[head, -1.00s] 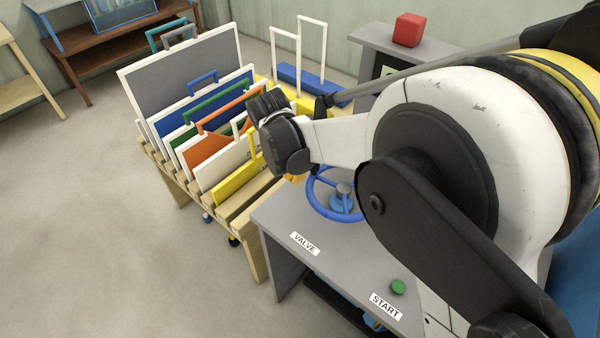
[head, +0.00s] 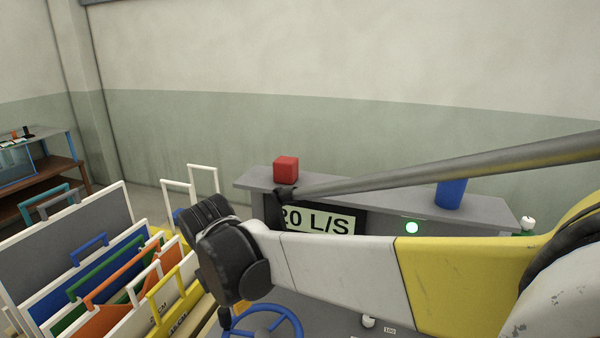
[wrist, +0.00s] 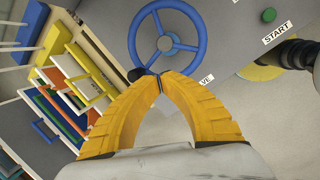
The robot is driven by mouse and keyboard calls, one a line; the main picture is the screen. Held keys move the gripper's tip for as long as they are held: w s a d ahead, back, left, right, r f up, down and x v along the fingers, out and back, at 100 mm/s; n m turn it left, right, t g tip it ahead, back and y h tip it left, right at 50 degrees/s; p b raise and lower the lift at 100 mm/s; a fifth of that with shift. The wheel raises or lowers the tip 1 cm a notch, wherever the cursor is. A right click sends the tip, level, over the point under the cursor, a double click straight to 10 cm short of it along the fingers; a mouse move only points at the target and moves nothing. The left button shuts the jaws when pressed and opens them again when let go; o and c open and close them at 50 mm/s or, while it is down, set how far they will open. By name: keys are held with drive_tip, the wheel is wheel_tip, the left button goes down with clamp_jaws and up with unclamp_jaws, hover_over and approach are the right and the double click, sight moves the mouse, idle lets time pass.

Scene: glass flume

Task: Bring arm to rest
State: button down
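My arm (head: 345,265) reaches from the right across the front of the head view, over the grey console. The wrist joint shows at its left end. My gripper (wrist: 158,80) shows in the wrist view with its two yellow fingers meeting at the tips, with nothing visible between them. The fingertips appear over the lower edge of the blue valve wheel (wrist: 168,44); I cannot tell whether they touch it. The wheel also shows, partly cut off, at the bottom of the head view (head: 270,318).
A rack of coloured panels with handles (head: 110,285) stands left of the console. A grey shelf (head: 380,197) behind my arm bears a red block (head: 286,169) and a blue cup (head: 449,194). A display (head: 322,219) reads "20 L/S", partly covered. A green light (head: 412,227) glows.

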drive_tip(key=s+d+r+m+t+b, duration=0.1)
drive_tip(key=s+d+m+t+b, duration=0.2)
drive_tip(key=d+m, duration=1.45)
drive_tip(key=s+d+f+m+b, duration=0.1)
drive_tip(key=s+d+m, duration=0.3)
drive_tip(key=d, duration=0.4)
drive_tip(key=s+d+f+m+t+b, duration=0.1)
drive_tip(key=s+d+f+m+b, duration=0.1)
drive_tip(key=s+d+m, duration=0.3)
drive_tip(key=d+f, duration=0.1)
drive_tip(key=d, duration=0.2)
drive_tip(key=shift+s+d+f, duration=0.15)
drive_tip(key=shift+s+f, duration=0.1)
drive_tip(key=shift+f, duration=0.1)
